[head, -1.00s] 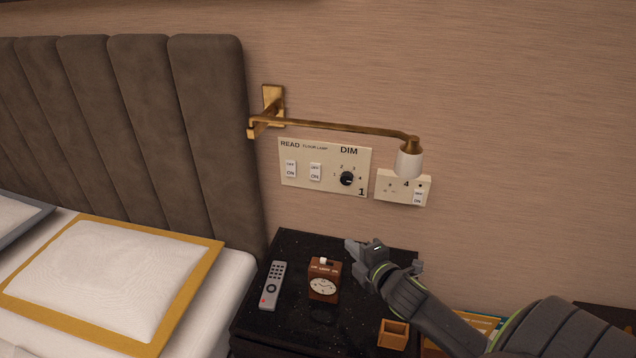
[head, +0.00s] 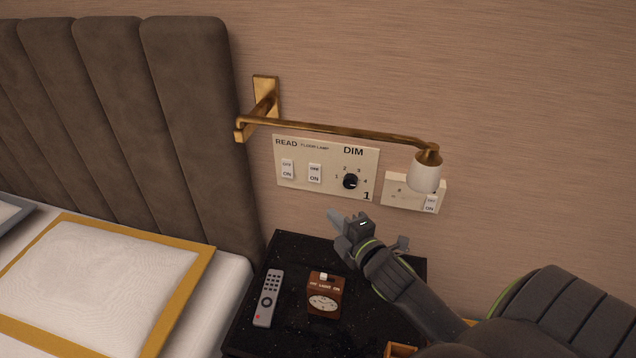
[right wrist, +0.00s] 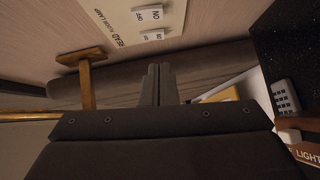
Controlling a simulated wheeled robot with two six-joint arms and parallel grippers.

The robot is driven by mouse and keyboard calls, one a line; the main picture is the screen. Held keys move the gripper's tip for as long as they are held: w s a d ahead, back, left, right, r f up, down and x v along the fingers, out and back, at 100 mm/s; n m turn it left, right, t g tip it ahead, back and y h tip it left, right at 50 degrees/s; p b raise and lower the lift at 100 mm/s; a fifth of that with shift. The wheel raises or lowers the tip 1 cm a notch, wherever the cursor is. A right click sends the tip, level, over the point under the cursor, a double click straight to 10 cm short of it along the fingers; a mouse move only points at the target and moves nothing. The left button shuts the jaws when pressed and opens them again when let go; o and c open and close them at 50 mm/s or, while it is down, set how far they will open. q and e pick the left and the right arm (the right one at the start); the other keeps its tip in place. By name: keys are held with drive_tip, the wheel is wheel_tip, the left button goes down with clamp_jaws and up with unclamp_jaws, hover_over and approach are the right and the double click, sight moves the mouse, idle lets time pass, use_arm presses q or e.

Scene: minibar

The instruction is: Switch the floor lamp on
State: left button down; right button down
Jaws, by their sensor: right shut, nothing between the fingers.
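A cream switch panel (head: 325,167) is on the wall above the nightstand. It has a READ rocker (head: 287,169) at the left, a floor lamp rocker (head: 315,173) beside it and a black DIM knob (head: 350,181). My right gripper (head: 332,217) is shut and empty, below the panel and apart from it, over the nightstand. The floor lamp itself and my left gripper are not in view.
A brass wall lamp (head: 335,129) juts out over the panel, its white shade (head: 424,173) in front of a socket plate (head: 398,192). A remote (head: 268,298) and a wooden clock (head: 325,295) lie on the black nightstand (head: 290,250). A padded headboard (head: 190,130) stands left.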

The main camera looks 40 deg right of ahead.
approach(311, 180)
drive_tip(key=w, duration=0.5)
drive_tip(key=shift+w+f+p, duration=0.1)
drive_tip(key=shift+w+p, duration=0.2)
drive_tip(key=shift+w, duration=0.2)
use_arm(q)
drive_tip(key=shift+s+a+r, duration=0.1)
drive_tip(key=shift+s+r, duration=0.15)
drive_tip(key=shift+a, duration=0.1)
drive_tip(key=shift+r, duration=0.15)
use_arm(e)
drive_tip(key=shift+w+d, duration=0.2)
drive_tip(key=shift+d, duration=0.05)
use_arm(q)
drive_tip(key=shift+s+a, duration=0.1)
use_arm(e)
drive_tip(key=shift+f, duration=0.1)
